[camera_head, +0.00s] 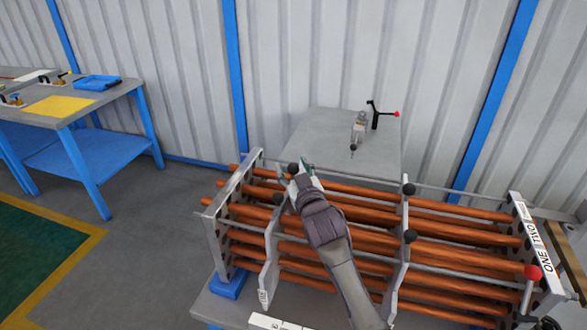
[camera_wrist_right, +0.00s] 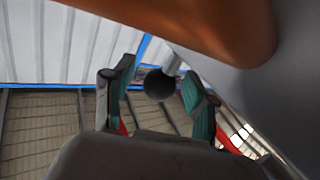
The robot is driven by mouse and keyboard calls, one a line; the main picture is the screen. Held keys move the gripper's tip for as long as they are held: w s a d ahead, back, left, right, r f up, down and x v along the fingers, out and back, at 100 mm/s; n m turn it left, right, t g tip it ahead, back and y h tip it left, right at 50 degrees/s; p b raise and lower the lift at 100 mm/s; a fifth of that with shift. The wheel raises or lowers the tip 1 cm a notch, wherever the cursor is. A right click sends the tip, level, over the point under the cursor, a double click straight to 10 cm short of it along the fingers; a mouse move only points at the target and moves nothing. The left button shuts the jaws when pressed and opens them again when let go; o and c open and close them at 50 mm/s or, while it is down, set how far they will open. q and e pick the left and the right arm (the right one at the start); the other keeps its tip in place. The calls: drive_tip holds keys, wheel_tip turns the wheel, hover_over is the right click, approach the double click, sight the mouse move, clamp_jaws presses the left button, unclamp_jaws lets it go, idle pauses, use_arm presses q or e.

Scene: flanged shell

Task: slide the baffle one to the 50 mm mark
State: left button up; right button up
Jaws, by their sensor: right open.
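Two upright grey baffle plates stand across the copper tubes: a left baffle (camera_head: 269,262) and a right baffle (camera_head: 399,270). Each carries black ball knobs. The small label on the left baffle is too small to read. My right gripper (camera_head: 297,172) is open at the far top of the left baffle, beside a black knob (camera_head: 293,168). In the right wrist view the black knob (camera_wrist_right: 160,86) lies between the parted fingers of the gripper (camera_wrist_right: 159,80); contact cannot be told. My right forearm hides part of the tubes. A white strip (camera_head: 272,322) lies at the near edge, its marks unreadable.
Copper tubes (camera_head: 455,232) run between the left end plate (camera_head: 215,240) and the right end plate marked ONE TWO (camera_head: 540,255), which has a red-knobbed lever (camera_head: 531,273). A grey table (camera_head: 310,130) with a small tool stands behind. A blue workbench (camera_head: 110,97) is far left.

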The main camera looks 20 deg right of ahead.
drive_tip(key=c, duration=0.4)
clamp_jaws()
drive_tip(key=s+d+p, duration=0.1)
drive_tip(key=d, duration=0.1)
drive_tip(key=s+d+p, duration=0.1)
drive_tip(key=s+d, duration=0.1)
drive_tip(key=shift+d, duration=0.15)
drive_tip(key=shift+o, duration=2)
unclamp_jaws()
drive_tip(key=shift+w, duration=0.1)
